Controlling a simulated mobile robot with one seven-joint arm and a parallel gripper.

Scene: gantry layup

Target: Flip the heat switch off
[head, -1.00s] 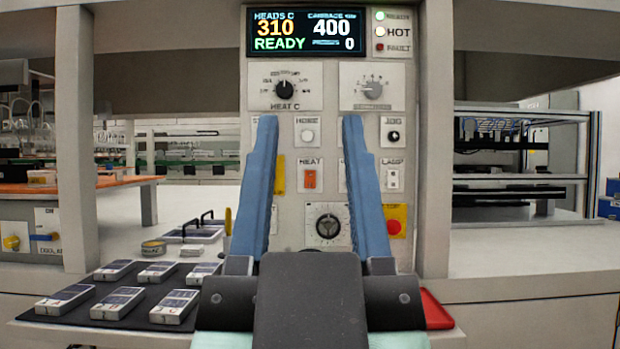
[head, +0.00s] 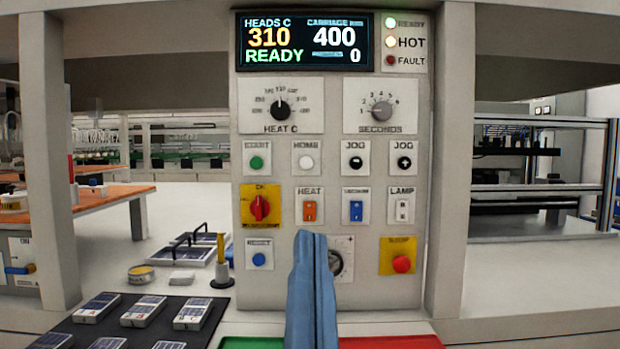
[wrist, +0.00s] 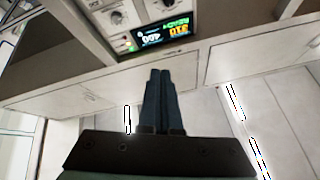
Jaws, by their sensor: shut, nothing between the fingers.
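The heat switch (head: 309,208) is an orange rocker on a white plate labelled HEAT, in the middle of the grey control panel (head: 335,290). My gripper (head: 311,238) is shut and empty, its blue fingers together, with the tips just below the heat switch in the head view. I cannot tell how far they are from the panel. The display (head: 304,42) reads HEADS C 310 READY, and the HOT lamp (head: 390,41) is lit. In the wrist view my shut fingers (wrist: 160,75) point toward the panel's display (wrist: 162,34); the heat switch cannot be made out there.
A red rotary switch (head: 261,208) sits left of the heat switch and a blue rocker (head: 356,210) right of it. A red stop button (head: 401,263) is at lower right. A dark mat (head: 62,327) with several small panels lies at lower left.

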